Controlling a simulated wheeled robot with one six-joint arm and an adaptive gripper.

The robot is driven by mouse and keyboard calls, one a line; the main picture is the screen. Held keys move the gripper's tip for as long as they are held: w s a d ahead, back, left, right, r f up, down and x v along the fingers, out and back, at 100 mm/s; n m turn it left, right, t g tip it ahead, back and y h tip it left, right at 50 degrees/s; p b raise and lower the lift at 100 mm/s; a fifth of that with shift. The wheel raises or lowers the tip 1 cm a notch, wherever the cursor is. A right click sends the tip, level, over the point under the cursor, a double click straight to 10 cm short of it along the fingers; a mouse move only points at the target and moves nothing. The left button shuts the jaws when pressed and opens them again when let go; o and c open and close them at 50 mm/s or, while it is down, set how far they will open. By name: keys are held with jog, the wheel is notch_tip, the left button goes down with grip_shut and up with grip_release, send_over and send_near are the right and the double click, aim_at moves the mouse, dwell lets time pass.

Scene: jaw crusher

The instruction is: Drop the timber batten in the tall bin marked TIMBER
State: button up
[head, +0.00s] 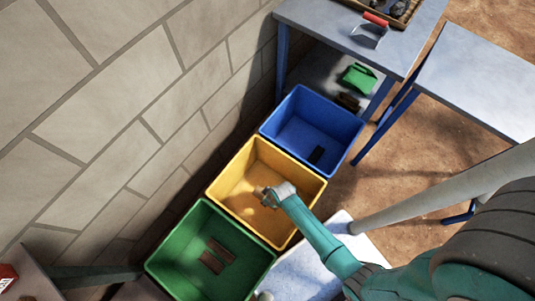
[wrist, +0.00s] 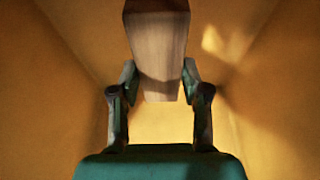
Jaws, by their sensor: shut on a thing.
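My gripper (head: 268,195) reaches down over the yellow bin (head: 222,196) in the head view. In the wrist view my gripper (wrist: 160,90) is shut on the timber batten (wrist: 157,45), a brown wood-grained block between the two fingers. Yellow walls surround it there, so the batten is over or inside the yellow bin. In the head view the batten is mostly too small to make out at my gripper. No TIMBER marking is readable on any bin.
A green bin (head: 165,268) with brown pieces (head: 217,256) stands nearer. A block wall (head: 110,100) runs along the left. Blue-legged tables (head: 425,35) stand at the back; a green object (head: 358,78) lies below one.

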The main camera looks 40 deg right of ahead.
jog(key=shift+f, duration=2.9)
jog(key=o, duration=1.2)
jog(key=shift+f, duration=0.1)
jog(key=shift+c, duration=0.2)
jog(key=shift+v, duration=3.9)
